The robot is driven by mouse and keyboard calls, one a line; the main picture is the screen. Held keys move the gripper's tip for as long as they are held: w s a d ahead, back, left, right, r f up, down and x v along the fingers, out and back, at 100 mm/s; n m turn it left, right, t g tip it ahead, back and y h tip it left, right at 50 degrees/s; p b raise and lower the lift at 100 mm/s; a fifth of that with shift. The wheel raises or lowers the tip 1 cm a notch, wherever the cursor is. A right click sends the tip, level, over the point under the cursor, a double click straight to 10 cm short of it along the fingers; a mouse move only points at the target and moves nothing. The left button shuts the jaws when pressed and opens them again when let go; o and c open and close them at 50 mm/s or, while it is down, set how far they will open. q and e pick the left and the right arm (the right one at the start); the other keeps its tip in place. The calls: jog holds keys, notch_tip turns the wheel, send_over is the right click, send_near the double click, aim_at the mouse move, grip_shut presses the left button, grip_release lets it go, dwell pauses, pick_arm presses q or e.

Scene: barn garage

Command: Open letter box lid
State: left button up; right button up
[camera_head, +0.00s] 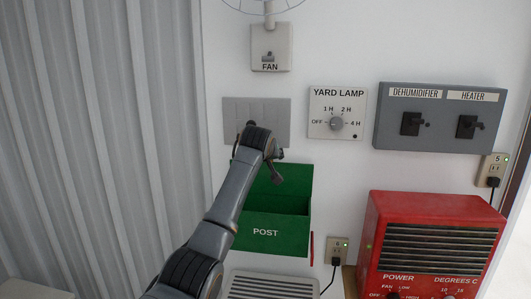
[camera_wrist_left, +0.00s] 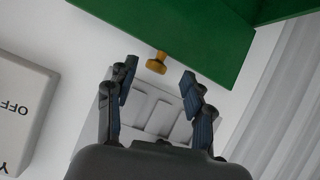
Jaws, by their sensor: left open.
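The green letter box (camera_head: 272,236) marked POST hangs on the white wall in the head view. Its green lid (camera_head: 298,181) appears raised, standing up behind the box, with the dark inside showing below it. In the left wrist view the green lid (camera_wrist_left: 190,30) fills the top, with a yellow knob (camera_wrist_left: 157,64) at its edge. My left gripper (camera_head: 278,166) is in front of the lid's upper part. In the wrist view its open fingers (camera_wrist_left: 158,77) are spread on either side of the knob, with no clear contact. The knob is hidden in the head view.
A grey plate (camera_head: 235,112) is on the wall above the box. A fan switch (camera_head: 284,60), yard lamp dial (camera_head: 351,102) and dehumidifier and heater panel (camera_head: 438,138) are nearby. A red heater (camera_head: 378,235) stands at lower right. A corrugated wall (camera_head: 110,100) is at left.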

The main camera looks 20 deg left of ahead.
pick_arm(q)
jog(key=v, duration=0.9)
jog(key=shift+s+d+r, duration=0.15)
jog(key=shift+s+d, duration=0.05)
jog(key=shift+s, duration=0.1)
